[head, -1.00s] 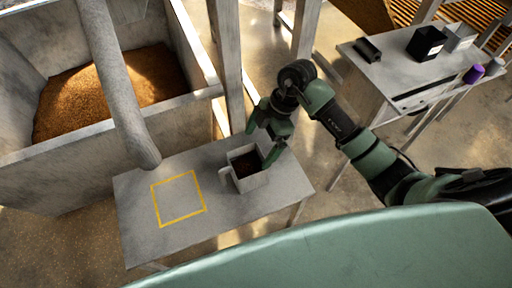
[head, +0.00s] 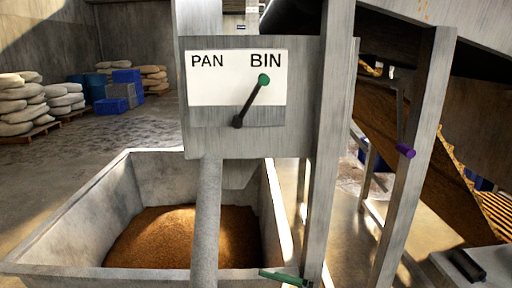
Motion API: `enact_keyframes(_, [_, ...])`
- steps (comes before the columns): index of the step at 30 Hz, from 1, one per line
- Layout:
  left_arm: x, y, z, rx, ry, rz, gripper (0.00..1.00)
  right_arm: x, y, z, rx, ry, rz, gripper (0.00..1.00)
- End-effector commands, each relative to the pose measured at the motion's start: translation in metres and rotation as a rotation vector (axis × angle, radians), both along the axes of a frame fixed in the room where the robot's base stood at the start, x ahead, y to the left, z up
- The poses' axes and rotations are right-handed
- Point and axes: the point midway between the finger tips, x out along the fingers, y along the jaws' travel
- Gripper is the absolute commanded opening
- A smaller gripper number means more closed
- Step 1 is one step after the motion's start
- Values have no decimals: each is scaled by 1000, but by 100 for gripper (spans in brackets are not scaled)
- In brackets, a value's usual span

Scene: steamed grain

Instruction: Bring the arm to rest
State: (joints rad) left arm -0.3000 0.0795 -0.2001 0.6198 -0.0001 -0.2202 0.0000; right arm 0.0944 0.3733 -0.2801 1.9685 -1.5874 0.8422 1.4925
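Neither of my arms nor any gripper can be made out in the head view now. The view faces a grey panel with a white plate (head: 215,88) marked PAN and BIN. Its dark lever (head: 251,102) with a green knob (head: 264,79) tilts up right toward BIN. A small green bar (head: 285,277) shows at the bottom edge by a post; I cannot tell what it belongs to. The small table and the grey cup seen earlier are out of view.
A grey bin (head: 75,236) holding brown grain (head: 155,236) stands below the panel. Posts rise on the right, one near a purple handle (head: 405,150). A table corner (head: 490,262) shows at bottom right. Sacks (head: 20,105) and blue crates (head: 115,100) lie far left.

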Motion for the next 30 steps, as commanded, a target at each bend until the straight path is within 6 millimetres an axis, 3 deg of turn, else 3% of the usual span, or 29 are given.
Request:
enact_keyframes(3, [0,0,0,0,0,0,100,13,-21,55,257,-105,-210,100])
enact_keyframes(5, [0,0,0,0,0,0,100,22,-43,74,360,-130,-346,100])
enact_keyframes(7, [0,0,0,0,0,0,100,31,-76,84,453,-128,-519,100])
enact_keyframes(10, [0,0,0,0,0,0,100,40,-128,76,528,-68,-785,100])
enact_keyframes(14, [0,0,0,0,0,0,100,34,-189,30,517,112,-1111,100])
enact_keyframes(18, [0,0,0,0,0,0,100,-2,-227,-50,369,417,-1374,100])
enact_keyframes(21, [0,0,0,0,-1,0,100,-42,-233,-103,212,651,-1462,100])
enact_keyframes(24, [0,0,0,0,0,0,100,-82,-227,-140,69,841,-1475,100])
enact_keyframes(30, [0,0,0,0,-1,0,100,-151,-208,-179,-160,1113,-1404,100])
